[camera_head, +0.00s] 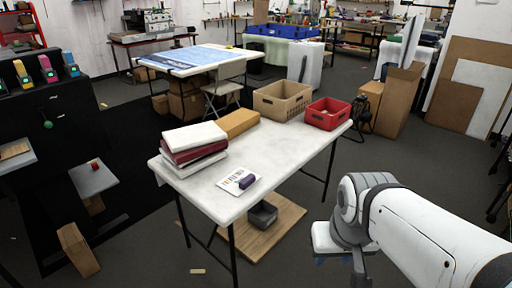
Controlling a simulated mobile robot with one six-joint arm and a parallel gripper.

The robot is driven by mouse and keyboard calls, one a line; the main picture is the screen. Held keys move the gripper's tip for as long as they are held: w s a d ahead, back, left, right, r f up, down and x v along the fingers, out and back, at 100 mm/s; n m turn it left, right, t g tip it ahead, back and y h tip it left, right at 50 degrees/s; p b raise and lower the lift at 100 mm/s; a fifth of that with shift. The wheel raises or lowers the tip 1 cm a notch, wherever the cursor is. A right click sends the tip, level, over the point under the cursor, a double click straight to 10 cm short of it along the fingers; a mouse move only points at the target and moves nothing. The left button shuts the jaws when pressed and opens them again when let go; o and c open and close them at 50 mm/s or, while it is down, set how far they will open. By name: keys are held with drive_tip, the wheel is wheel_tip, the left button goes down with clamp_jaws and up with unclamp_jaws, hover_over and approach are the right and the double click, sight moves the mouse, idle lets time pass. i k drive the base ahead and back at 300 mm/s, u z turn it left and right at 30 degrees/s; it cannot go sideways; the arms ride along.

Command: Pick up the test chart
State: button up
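The test chart (232,182) is a small white card with coloured marks. It lies flat near the front edge of the white table (277,158). A small dark purple block (247,181) sits on or against its right side; I cannot tell which. My arm reaches in from the lower right, and its end, my gripper (334,258), hangs over the floor to the right of the table's front legs, apart from the chart. The fingers are too small and partly hidden to tell whether they are open or shut.
On the table are stacked white and dark red books (193,144), a tan box (238,123), a beige crate (282,101) and a red bin (328,114). The tabletop right of the chart is clear. A grey bin (263,214) stands on a wooden board (285,222) below.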

sight(236, 183)
drive_tip(key=z, duration=0.2)
drive_tip(key=i, duration=1.6)
drive_tip(key=u, duration=0.6)
drive_tip(key=k, duration=0.65)
drive_tip(key=u, duration=0.2)
drive_tip(key=i, duration=0.7)
drive_tip(key=z, duration=0.1)
